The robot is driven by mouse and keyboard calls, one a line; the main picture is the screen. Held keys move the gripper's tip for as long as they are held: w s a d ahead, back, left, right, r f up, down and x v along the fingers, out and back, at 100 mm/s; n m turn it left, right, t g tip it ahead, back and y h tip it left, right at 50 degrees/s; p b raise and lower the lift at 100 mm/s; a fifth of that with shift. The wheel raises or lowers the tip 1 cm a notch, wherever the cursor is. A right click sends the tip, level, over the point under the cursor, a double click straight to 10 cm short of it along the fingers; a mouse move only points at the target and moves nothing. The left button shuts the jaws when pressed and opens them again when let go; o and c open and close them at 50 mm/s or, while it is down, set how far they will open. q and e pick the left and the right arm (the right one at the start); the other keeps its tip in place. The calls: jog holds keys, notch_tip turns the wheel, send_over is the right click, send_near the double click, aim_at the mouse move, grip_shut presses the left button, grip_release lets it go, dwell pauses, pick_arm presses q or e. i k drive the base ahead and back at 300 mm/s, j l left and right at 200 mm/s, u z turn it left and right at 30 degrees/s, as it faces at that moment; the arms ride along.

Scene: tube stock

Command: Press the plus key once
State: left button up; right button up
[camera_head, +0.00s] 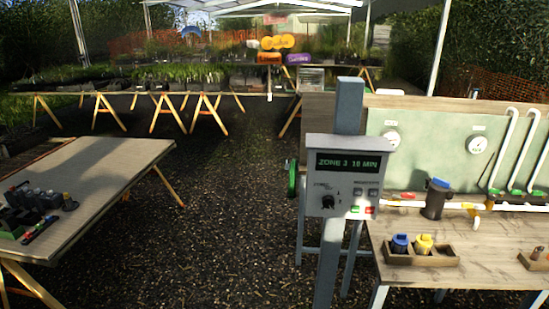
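A grey control box (347,178) is fixed to an upright grey post (348,105) right of centre. Its dark display (348,162) shows green text that reads like "ZONE 3 10 MIN", though the digits are small. Below the display are a black knob (328,201) on the left and two small grey keys on the right, a left one (358,192) and a right one (372,192). Under them are a small green button (355,209) and a red one (369,210). The key markings are too small to read, so I cannot tell which is plus. Neither gripper is in view.
A table (95,185) stands at left. Gravel between is clear.

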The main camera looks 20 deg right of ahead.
aim_at(373, 192)
jog(key=z, duration=1.4)
